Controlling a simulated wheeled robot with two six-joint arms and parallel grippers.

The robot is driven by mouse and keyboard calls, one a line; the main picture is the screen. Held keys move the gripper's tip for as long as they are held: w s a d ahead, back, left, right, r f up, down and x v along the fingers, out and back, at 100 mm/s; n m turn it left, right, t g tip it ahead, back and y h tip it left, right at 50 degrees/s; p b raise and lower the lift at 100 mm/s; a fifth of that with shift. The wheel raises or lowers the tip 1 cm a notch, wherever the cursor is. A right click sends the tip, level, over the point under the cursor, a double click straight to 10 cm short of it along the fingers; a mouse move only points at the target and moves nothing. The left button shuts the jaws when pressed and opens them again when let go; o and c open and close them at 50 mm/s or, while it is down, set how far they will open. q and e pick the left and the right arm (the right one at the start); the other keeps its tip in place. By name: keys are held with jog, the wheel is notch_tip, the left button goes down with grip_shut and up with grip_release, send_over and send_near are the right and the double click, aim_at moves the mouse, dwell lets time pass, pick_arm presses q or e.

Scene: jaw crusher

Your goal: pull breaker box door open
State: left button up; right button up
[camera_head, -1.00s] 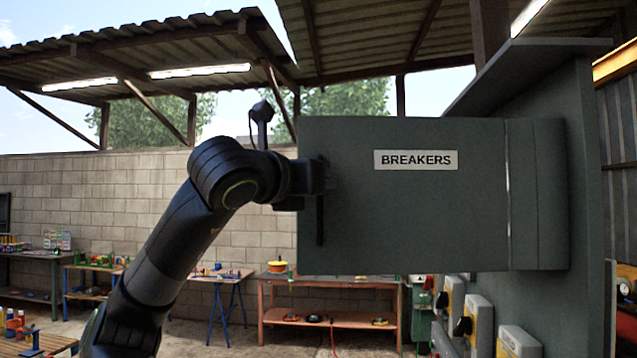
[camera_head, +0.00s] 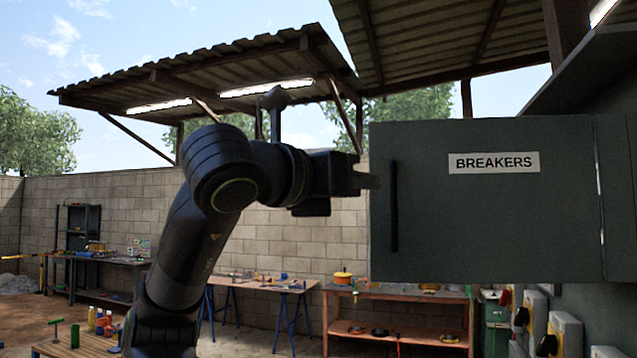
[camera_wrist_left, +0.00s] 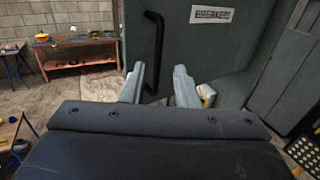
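The breaker box door (camera_head: 490,215) is a dark grey panel with a white BREAKERS label. It stands swung out to the left from the box body (camera_head: 617,200), and a thin bright gap shows along its right edge. Its black upright handle (camera_head: 394,205) is near the door's left edge, and it shows in the left wrist view (camera_wrist_left: 153,55) just beyond the fingers. My left gripper (camera_head: 368,181) is just left of the handle. In the left wrist view its two fingers (camera_wrist_left: 159,88) are spread with nothing between them. The box interior is hidden. My right gripper is out of view.
Several switch boxes (camera_head: 565,332) are mounted below the box at right. An orange workbench (camera_head: 400,332) stands behind, and a blue-legged table (camera_head: 262,287) is to its left. A low wooden table (camera_head: 75,342) is at lower left. Open floor lies between.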

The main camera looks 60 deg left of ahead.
pick_arm(q)
jog(key=p+v, duration=0.1)
jog(key=v, duration=0.6)
dwell(0.3)
